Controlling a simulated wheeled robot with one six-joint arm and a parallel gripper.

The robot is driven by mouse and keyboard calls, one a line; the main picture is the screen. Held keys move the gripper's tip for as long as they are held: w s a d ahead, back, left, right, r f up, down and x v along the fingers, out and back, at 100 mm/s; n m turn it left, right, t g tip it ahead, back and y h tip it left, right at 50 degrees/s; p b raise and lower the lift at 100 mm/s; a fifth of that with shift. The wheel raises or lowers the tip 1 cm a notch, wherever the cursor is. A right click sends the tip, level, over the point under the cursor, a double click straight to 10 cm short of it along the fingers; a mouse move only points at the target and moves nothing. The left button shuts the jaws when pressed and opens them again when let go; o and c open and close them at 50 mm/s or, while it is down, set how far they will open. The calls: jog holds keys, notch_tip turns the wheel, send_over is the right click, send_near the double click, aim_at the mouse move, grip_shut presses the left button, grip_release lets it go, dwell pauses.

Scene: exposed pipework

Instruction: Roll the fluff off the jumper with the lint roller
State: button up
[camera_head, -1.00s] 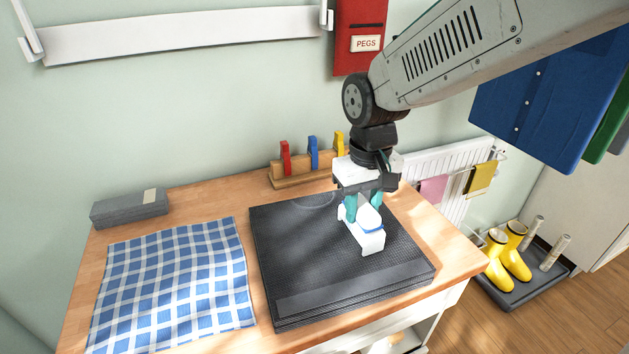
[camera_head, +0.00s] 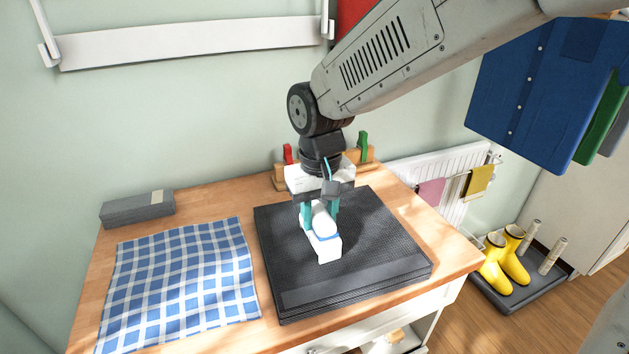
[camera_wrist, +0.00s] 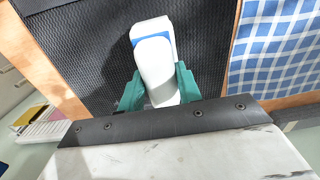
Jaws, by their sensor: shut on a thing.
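The jumper (camera_head: 400,255) is a dark grey, knitted, folded block with a smoother band along its front edge, lying on the wooden table. I cannot make out any fluff on it. My gripper (camera_head: 320,212) points down over the middle of the jumper, its teal fingers shut on the lint roller (camera_head: 326,248). The roller is white with a blue band. In the wrist view the roller (camera_wrist: 153,58) sits between both fingers, over the dark knit. I cannot tell if it touches the jumper.
A blue checked cloth (camera_head: 182,285) lies left of the jumper, with a grey box (camera_head: 137,208) behind it. A wooden rack with coloured pegs (camera_head: 363,146) stands behind, partly hidden by my arm. A radiator (camera_head: 425,170) is on the right wall.

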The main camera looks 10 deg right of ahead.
notch_tip(320, 180, up, 2)
jog(key=shift+r, duration=3.1)
jog(key=shift+f, duration=0.1)
